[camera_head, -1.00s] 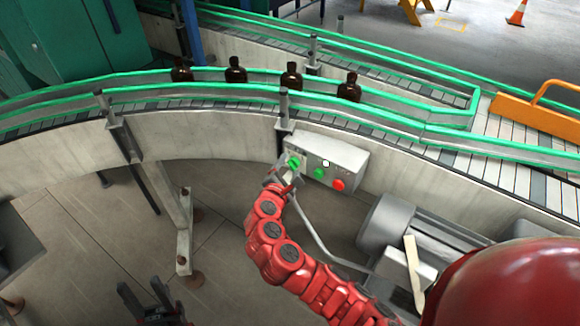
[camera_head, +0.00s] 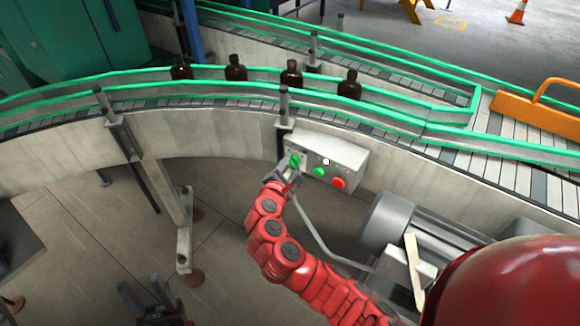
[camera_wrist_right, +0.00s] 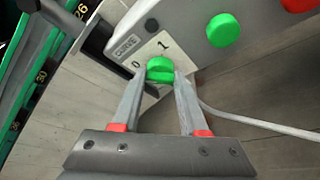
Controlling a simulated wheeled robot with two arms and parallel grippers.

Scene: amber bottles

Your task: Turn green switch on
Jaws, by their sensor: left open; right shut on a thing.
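The green switch (camera_head: 294,160) is a round knob on the left part of a grey control box (camera_head: 345,157). In the right wrist view the green switch (camera_wrist_right: 160,69) sits on a pale plate marked 0 and 1. My right gripper (camera_wrist_right: 160,78) is shut on it, one finger on each side. Which mark the knob points to is unclear. In the head view my right gripper (camera_head: 284,175) reaches the box from below left and partly hides the plate. My left gripper (camera_head: 147,294) is open and empty at the bottom left, away from the box.
A green button (camera_head: 319,172) and a red button (camera_head: 338,183) sit right of the switch. Several amber bottles (camera_head: 236,69) stand on the conveyor behind. A grey motor (camera_head: 385,222) lies right of my right arm. A cable hangs below the box.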

